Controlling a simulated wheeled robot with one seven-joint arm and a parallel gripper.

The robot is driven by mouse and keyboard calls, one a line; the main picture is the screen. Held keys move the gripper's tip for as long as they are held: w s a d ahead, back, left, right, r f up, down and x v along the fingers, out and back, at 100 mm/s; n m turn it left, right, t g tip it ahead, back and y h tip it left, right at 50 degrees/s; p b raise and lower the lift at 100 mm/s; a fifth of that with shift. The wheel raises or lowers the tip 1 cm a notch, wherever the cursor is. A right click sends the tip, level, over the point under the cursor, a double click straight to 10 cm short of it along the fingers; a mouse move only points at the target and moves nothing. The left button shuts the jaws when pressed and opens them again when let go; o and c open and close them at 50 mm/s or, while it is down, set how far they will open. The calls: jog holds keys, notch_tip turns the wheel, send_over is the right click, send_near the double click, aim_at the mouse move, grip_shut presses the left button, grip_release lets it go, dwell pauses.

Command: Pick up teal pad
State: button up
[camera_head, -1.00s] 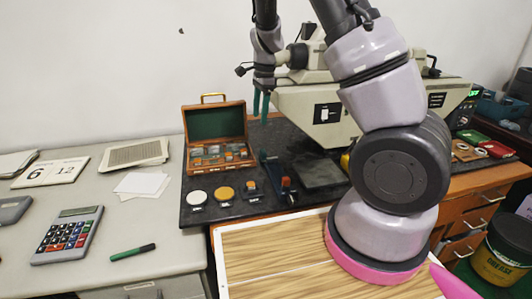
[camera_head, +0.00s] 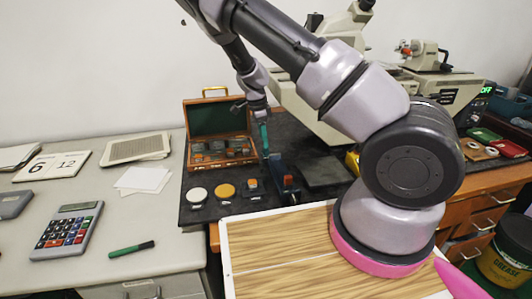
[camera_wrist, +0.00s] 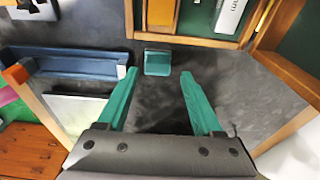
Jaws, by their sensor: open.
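The teal pad (camera_wrist: 157,63) shows in the wrist view as a small teal block on the dark mat, close to the edge of the wooden case. My gripper (camera_wrist: 159,77) is open and empty, its two teal fingers spread apart. The pad lies just beyond the fingertips, roughly centred across the gap. In the head view my gripper (camera_head: 265,138) points down in front of the case's right side, and I cannot make out the pad there.
The open wooden case (camera_head: 216,128) stands at the back of the dark mat (camera_head: 228,212). A blue holder with an orange end (camera_wrist: 75,64) lies left of the fingers in the wrist view. White (camera_head: 197,194) and yellow discs (camera_head: 225,191) lie on the mat. A large pale machine (camera_head: 310,115) stands behind.

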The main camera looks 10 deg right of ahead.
aim_at(266, 151)
jog(key=f, duration=0.3)
jog(key=d+f, duration=0.1)
jog(key=shift+s+f, duration=0.2)
jog(key=shift+f, duration=0.2)
grip_shut()
jog(key=shift+r, duration=0.1)
